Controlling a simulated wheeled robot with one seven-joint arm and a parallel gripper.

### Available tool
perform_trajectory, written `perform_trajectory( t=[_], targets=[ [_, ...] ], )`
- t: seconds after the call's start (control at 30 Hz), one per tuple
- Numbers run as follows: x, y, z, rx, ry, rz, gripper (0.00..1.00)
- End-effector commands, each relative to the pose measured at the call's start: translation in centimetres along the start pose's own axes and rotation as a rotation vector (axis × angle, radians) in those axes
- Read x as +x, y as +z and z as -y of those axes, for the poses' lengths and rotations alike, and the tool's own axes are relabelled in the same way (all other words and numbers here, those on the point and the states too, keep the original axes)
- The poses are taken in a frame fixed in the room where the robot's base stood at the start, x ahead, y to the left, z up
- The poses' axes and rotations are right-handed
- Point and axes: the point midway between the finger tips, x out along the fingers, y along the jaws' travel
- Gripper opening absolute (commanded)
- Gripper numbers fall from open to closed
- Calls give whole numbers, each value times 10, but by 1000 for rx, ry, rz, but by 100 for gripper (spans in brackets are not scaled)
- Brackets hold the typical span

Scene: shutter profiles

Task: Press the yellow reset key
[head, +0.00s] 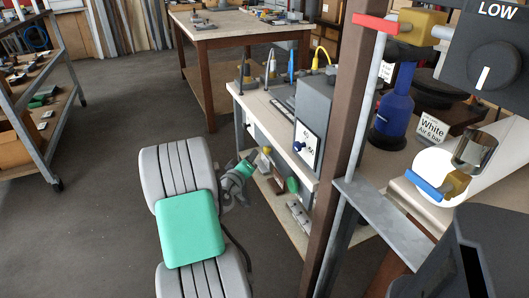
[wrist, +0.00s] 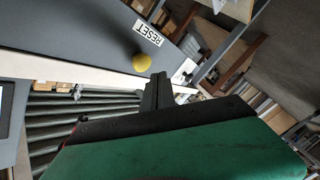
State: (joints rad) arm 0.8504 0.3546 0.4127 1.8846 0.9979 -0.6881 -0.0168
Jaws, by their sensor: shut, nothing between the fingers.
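In the wrist view, the yellow reset key (wrist: 142,62) is a small round knob on a dark grey panel (wrist: 185,52). A white label reading RESET (wrist: 148,32) is fixed beside it. My gripper (wrist: 160,78) is shut and empty; its dark fingertips appear just below and right of the key in the picture. I cannot tell whether they touch it, but a gap shows between them.
In the head view, a bench (head: 262,112) with a grey box (head: 313,105) and dial card stands near my arm. A brown post (head: 345,120) and a metal ledge (head: 385,212) are to the right. Open floor (head: 90,235) lies left.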

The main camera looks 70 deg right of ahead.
Motion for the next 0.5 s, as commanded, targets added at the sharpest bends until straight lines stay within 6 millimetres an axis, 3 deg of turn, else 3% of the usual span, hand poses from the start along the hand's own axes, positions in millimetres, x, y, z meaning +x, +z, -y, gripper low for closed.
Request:
perform_trajectory(
  t=[0.5],
  targets=[
    [-30, -20, 23, -1, 0, 1, 0]
  ],
)
